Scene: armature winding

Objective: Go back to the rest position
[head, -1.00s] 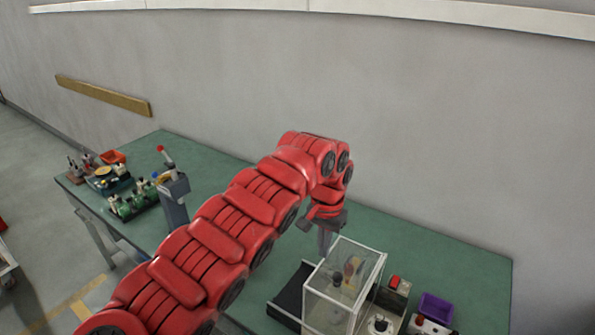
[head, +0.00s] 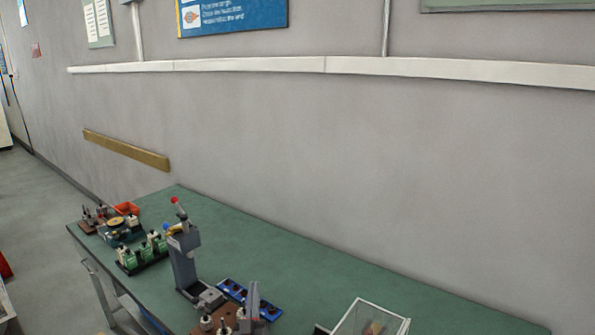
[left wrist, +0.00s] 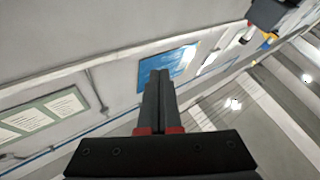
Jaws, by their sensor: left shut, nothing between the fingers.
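My left gripper (left wrist: 158,80) shows in the left wrist view. Its two dark fingers lie together with nothing between them, and they point toward the wall with the blue poster (left wrist: 168,68). No work piece is near the fingertips in that view. In the head view the red arm no longer covers the table. A narrow grey upright tip shows low in the middle there, and I cannot tell whether it is my fingers or part of a fixture. My right gripper is in neither view.
The green table (head: 330,275) runs along the grey wall, its middle back area bare.

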